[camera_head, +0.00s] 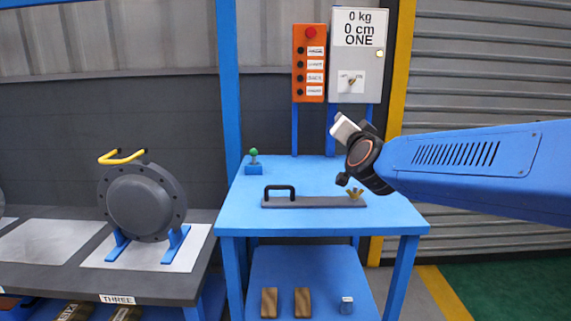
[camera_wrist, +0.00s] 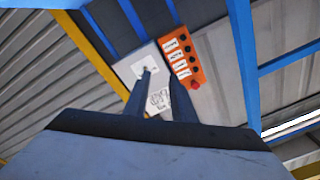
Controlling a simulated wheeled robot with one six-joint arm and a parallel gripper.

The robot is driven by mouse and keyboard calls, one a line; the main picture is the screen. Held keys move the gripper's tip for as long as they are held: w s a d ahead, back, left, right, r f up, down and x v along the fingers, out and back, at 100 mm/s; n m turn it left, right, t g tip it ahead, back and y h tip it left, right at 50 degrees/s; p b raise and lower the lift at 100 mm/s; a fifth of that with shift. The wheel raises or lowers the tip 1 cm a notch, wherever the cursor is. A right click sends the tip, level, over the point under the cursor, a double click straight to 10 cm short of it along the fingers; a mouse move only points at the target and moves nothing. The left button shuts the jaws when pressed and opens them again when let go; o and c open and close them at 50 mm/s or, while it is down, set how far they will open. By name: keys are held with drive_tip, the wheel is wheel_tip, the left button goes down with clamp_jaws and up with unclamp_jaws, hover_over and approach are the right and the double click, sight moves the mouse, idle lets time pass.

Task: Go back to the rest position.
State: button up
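My gripper (camera_wrist: 161,75) shows two dark fingers in the wrist view, apart with a clear gap and nothing between them. Behind the gap are the grey control box and the orange button panel. In the head view my blue arm comes in from the right, and its dark wrist end stands above the right back part of the blue table (camera_head: 225,222). The grey flanged shell (camera_head: 139,206) with a yellow handle (camera_head: 122,157) stands upright in blue supports on the dark bench at left, away from my arm.
On the blue table are a dark plate with a black handle (camera_head: 280,188), a brass wing piece (camera_head: 355,193) and a green-knobbed blue block (camera_head: 253,163). The orange button panel (camera_head: 309,85) and grey control box (camera_head: 358,60) stand behind. Wooden blocks (camera_head: 269,302) lie on the lower shelf.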

drive_tip(key=s+d+f+n+g, duration=0.2)
drive_tip(key=s+d+f+g, duration=0.2)
drive_tip(key=s+f, duration=0.6)
drive_tip(key=s+d+f+n+g, duration=0.2)
drive_tip(key=s+d+f+g, duration=0.2)
drive_tip(key=s+f, duration=0.7)
drive_tip(key=s+d+f+n+g, duration=0.3)
drive_tip(key=s+f+g, duration=0.3)
drive_tip(key=s+f, duration=0.4)
drive_tip(key=s+d, duration=0.1)
drive_tip(key=s, duration=0.5)
drive_tip(key=shift+s+d+f, duration=0.15)
drive_tip(key=shift+d+f, duration=0.1)
drive_tip(key=shift+d, duration=0.15)
